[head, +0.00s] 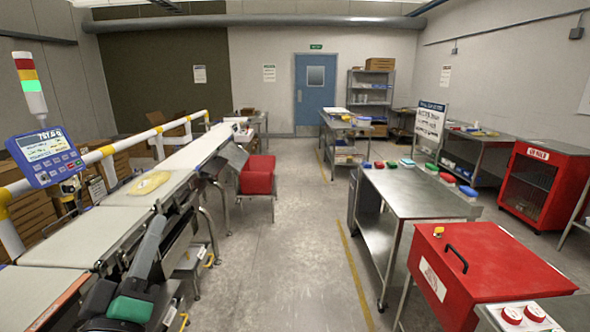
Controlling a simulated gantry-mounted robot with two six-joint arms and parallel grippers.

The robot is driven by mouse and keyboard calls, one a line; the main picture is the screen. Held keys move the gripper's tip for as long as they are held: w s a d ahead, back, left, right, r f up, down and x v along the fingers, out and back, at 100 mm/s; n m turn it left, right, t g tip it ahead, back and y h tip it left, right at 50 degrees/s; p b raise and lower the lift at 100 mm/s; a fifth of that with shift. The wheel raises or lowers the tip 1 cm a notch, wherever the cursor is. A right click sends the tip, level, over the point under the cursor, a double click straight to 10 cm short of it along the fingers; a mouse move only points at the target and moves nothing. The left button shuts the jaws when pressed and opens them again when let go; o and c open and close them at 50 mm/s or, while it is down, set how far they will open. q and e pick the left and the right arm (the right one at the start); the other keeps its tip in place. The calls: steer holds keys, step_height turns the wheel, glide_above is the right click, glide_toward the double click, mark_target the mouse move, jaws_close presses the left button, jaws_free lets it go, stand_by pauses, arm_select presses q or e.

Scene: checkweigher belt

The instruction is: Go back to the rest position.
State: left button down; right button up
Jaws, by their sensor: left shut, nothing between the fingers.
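My left arm comes in at the bottom left, over the near side of the checkweigher belt (110,222). My left gripper (158,208) is small and dark against the belt's side frame, shut and empty. It is just below and right of a flat, pale yellow round item (149,183) lying on the belt, apart from it as far as I can tell. My right gripper is not in view.
A display (45,152) and a light tower (30,85) stand at the left. A red bin (257,177) is beside the belt. A steel table (415,195) and a red cabinet (480,265) stand right. The floor aisle between is clear.

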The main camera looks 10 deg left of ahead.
arm_select(q)
steer(key=s+d+r+m+t+h, duration=0.35)
steer(key=s+d+r+m, duration=0.2)
steer(key=r, duration=0.25)
steer(key=s+d+r+m+t+h, duration=0.35)
steer(key=s+r+m, duration=0.3)
steer(key=r, duration=0.25)
step_height(320, 180, up, 37)
steer(key=m+g+h+p, duration=0.1)
steer(key=p, duration=3.7)
steer(key=shift+w+d+r, duration=0.15)
steer(key=shift+d, duration=0.25)
